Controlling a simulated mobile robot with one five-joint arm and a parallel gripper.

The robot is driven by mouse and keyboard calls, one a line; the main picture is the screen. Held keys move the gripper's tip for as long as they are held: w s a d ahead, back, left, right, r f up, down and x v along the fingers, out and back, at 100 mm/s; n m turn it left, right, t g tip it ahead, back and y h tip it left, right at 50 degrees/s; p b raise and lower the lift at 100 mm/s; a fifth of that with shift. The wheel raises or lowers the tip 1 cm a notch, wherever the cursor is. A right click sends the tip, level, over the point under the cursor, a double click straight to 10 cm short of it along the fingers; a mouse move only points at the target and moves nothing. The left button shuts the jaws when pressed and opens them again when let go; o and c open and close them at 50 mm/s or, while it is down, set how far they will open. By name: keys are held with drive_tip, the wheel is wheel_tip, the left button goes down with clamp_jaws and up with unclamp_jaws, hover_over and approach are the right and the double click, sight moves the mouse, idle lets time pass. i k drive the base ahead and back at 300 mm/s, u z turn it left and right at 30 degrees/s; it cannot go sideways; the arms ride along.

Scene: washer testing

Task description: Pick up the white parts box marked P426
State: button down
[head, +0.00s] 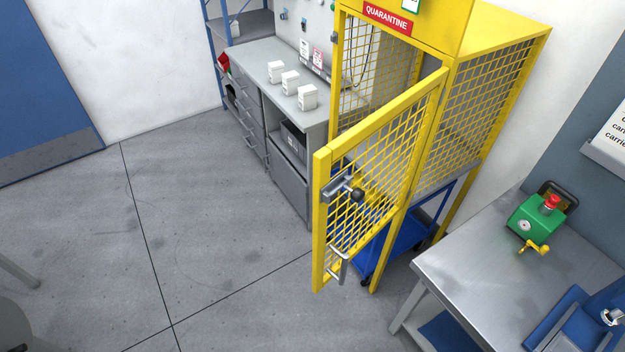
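Three small white boxes stand in a row on the grey workbench along the back wall: a left one (275,71), a middle one (290,82) and a right one (308,97). Their markings are too small to read, so I cannot tell which is P426. They stand upright and slightly apart. My gripper is not in view.
A yellow mesh quarantine cage (490,95) stands right of the boxes, its door (385,165) swung open into the floor space. A blue cart (405,240) is behind the door. A steel table (470,265) with a green device (540,218) is at right.

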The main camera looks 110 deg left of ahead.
sight(290, 80)
drive_tip(key=u, duration=1.05)
drive_tip(key=k, duration=0.2)
drive_tip(key=u, duration=2.15)
drive_tip(key=k, duration=0.6)
drive_tip(key=z, duration=0.4)
drive_tip(key=i, duration=0.6)
drive_tip(key=u, duration=0.3)
